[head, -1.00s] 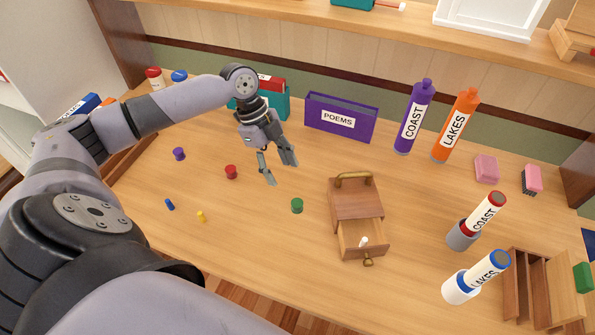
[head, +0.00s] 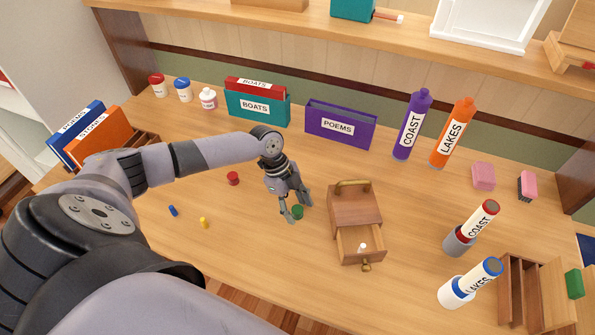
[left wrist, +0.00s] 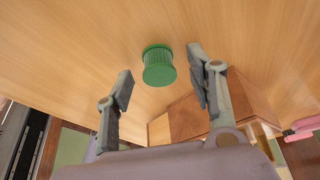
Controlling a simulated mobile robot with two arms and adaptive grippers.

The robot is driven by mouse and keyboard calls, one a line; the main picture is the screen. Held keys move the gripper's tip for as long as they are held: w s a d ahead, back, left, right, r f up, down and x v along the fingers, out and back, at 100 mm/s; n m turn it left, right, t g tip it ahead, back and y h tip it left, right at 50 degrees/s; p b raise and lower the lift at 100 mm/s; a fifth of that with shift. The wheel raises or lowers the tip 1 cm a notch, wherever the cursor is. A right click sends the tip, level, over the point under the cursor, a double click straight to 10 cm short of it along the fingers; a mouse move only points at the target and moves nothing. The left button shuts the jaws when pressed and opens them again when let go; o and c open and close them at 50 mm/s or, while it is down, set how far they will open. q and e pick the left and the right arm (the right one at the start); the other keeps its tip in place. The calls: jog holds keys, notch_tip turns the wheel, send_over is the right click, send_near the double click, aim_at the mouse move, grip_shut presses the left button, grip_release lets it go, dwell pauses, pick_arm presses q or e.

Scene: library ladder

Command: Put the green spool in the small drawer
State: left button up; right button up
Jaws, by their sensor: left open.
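The green spool (head: 298,212) stands on the table left of the small wooden drawer box. My left gripper (head: 295,213) is open, right above and around the spool in the head view. In the left wrist view the spool (left wrist: 158,66) lies ahead of and between the two open fingers (left wrist: 160,88), not gripped. The small drawer (head: 361,245) is pulled out of its box (head: 354,205) and holds a small white piece (head: 362,247). The box shows behind the right finger in the left wrist view (left wrist: 190,118). My right gripper is not in view.
A red spool (head: 233,178), a blue peg (head: 173,211) and a yellow peg (head: 203,222) lie to the left. A purple POEMS box (head: 340,126) stands behind. Grey and white holders with COAST (head: 484,218) and LAKES (head: 485,272) tubes stand to the right.

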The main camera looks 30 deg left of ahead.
aim_at(296, 209)
pick_arm(q)
jog(key=c, duration=1)
notch_tip(296, 209, up, 20)
jog(key=b, duration=0.2)
jog(key=d+r+n+t+y, duration=0.3)
jog(key=d+n, duration=0.6)
jog(key=n, duration=0.8)
jog(key=shift+d+r+n+t+y, duration=0.3)
jog(key=shift+d+n+t+y, duration=0.1)
jog(key=shift+t+y, duration=0.3)
jog(key=shift+s, duration=0.1)
